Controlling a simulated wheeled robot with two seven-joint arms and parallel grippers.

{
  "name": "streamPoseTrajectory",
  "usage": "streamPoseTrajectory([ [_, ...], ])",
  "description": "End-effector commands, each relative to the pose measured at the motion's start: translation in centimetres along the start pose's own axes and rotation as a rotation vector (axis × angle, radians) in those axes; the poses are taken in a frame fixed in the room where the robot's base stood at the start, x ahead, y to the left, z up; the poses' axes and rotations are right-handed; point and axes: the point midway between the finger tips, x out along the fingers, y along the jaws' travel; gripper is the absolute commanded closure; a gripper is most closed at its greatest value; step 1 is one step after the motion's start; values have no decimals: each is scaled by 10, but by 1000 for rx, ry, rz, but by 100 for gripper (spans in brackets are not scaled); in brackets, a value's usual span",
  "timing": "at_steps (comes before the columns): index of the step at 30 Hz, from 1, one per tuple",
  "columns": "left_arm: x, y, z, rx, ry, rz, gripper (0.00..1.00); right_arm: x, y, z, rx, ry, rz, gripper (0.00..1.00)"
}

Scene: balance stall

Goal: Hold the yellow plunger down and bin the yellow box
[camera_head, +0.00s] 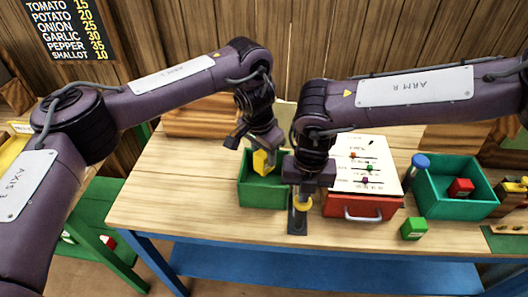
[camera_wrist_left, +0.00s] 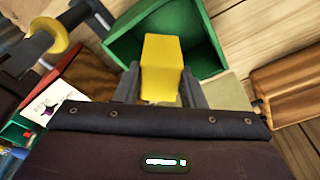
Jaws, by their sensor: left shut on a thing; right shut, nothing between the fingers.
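The yellow box (camera_head: 262,163) is held by my left gripper (camera_head: 258,152) over the left green bin (camera_head: 262,197). In the left wrist view the yellow box (camera_wrist_left: 162,70) sits between the fingers of my left gripper (camera_wrist_left: 160,88), with the green bin (camera_wrist_left: 205,62) behind it. My right gripper (camera_head: 304,192) is shut with nothing between its fingers, pointing down right over the yellow plunger (camera_head: 303,204). The plunger stands on a dark base (camera_head: 297,226); the yellow plunger also shows in the left wrist view (camera_wrist_left: 48,38). Contact between right fingertips and plunger looks close, but is partly hidden.
A red drawer unit (camera_head: 362,207) with a white slider board (camera_head: 366,165) is right of the plunger. Further right are a blue-topped plunger (camera_head: 420,161), a green box (camera_head: 413,229) and a green bin (camera_head: 453,204) holding a red box (camera_head: 461,187). The table's front left is clear.

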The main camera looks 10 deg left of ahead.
Motion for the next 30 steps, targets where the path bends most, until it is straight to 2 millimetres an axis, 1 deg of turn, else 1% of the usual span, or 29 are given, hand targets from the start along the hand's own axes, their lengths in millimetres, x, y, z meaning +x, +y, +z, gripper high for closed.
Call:
streamPoseTrajectory([
  [1,0,0,0,0,0,0,61,1,-1,0,0,1,-2,100],
  [6,0,0,0,0,0,0,39,1,-1,0,1,1,-2,100],
  [14,0,0,0,0,0,0,39,1,-1,0,0,1,-1,100],
  [17,-5,0,0,0,1,0,39,1,-1,0,0,1,-2,100],
  [20,-19,-1,-1,1,4,-3,39,1,-1,0,0,1,-2,100],
  [30,-89,-1,-1,2,4,-4,39,1,-1,0,1,1,-1,100],
])
